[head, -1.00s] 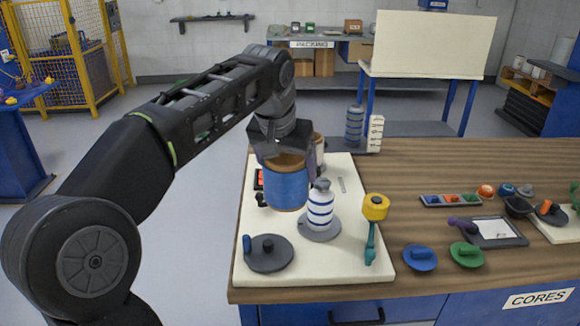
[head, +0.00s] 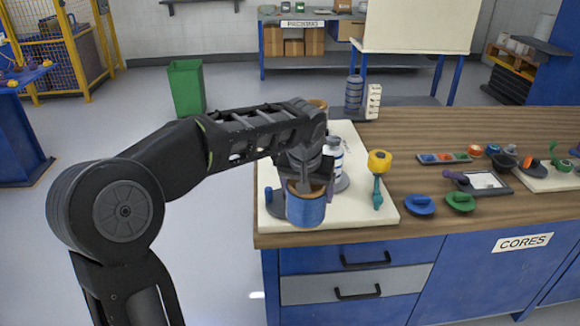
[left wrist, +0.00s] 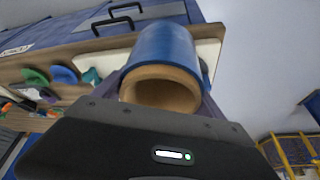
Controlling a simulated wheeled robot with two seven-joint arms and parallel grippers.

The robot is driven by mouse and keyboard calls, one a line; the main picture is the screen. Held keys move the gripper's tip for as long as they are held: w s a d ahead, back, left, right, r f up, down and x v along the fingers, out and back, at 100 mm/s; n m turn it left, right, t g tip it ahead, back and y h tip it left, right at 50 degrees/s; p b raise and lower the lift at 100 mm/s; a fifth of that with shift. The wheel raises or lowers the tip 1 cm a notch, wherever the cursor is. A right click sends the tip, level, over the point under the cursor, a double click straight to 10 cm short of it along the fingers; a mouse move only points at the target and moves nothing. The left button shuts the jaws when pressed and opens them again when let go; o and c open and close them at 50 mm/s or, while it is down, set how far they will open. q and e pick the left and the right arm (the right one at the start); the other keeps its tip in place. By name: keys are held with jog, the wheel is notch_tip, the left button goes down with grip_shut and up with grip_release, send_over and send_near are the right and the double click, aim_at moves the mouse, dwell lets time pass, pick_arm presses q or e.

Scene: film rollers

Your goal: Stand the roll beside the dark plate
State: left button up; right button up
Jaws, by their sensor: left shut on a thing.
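The roll (head: 305,211) is a blue cylinder with a brown core, held by my left gripper (head: 307,188) over the front edge of the cream board (head: 365,216). My left gripper is shut on it, one finger on each side. In the left wrist view the roll (left wrist: 165,50) shows its hollow brown end toward the camera. A dark plate (head: 277,210) with a small blue peg lies on the board just left of the roll, partly hidden by the gripper and roll. I cannot tell whether the roll touches the board. My right gripper is out of view.
A white-and-blue striped bottle (head: 335,155) stands behind the gripper. A yellow-topped teal tool (head: 379,170) stands to the right. Blue (head: 420,205) and green (head: 460,202) knobbed discs lie on the wooden table (head: 420,150). Another brown-topped roll (head: 318,104) is mostly hidden behind my arm.

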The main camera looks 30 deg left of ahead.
aim_at(324, 211)
pick_arm(q)
jog(key=shift+m, duration=0.6)
jog(key=d+f, duration=0.1)
jog(key=f, duration=0.1)
jog(key=d+f, duration=0.3)
jog(key=shift+d+f, duration=0.25)
jog(key=shift+f, duration=0.15)
jog(key=s+d+f+m+h, duration=0.1)
jog(key=s+d+f+m, duration=0.1)
jog(key=d+f, duration=0.5)
jog(key=shift+s+d+f, duration=0.15)
jog(key=shift+s+d, duration=0.2)
jog(key=shift+d, duration=0.1)
